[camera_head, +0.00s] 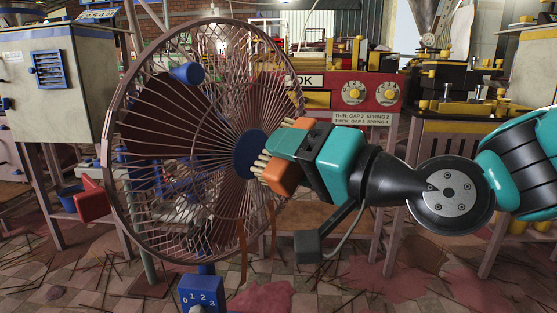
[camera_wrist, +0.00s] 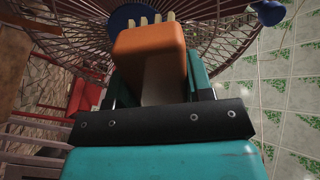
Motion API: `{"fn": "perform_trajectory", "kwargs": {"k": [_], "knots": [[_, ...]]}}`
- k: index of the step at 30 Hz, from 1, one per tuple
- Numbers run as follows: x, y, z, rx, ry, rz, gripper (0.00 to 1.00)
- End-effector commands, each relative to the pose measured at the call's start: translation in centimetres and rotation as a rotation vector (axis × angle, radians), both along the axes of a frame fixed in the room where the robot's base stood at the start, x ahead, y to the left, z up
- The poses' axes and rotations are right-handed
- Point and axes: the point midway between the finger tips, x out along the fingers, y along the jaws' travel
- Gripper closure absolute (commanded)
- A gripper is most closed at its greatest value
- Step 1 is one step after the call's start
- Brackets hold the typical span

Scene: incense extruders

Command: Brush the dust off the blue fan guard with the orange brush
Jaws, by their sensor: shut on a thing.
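The fan stands upright at left centre. Its round wire guard (camera_head: 112,190) looks brownish-pink, with dust-coloured wires, and has a blue hub disc (camera_head: 248,155). My teal and black gripper (camera_head: 297,152) reaches in from the right and is shut on the orange brush (camera_head: 284,180). The brush's cream bristles point left at the guard, beside the hub's right edge. I cannot tell whether they touch the wires. In the wrist view the brush (camera_wrist: 150,52) sits between the fingers, bristles up towards the guard (camera_wrist: 225,35) and hub (camera_wrist: 122,18). The gripper hides part of the brush.
A blue knob (camera_head: 187,73) sits at the upper part of the fan. A blue switch box (camera_head: 203,293) is at its base. A red machine with dials (camera_head: 360,92) stands behind, and a grey cabinet (camera_head: 50,85) stands at left. The tiled floor has reddish powder patches.

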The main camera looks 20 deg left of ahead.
Motion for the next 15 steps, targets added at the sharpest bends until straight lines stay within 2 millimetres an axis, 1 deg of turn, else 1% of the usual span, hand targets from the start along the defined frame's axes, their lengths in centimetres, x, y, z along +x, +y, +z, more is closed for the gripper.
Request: {"fn": "perform_trajectory", "kwargs": {"k": [10, 15], "knots": [[-0.1, -0.2, 0.0, 0.001, 0.000, 0.001, 0.87], [-0.3, -1.2, -0.1, 0.000, 0.000, -0.002, 0.87]]}}
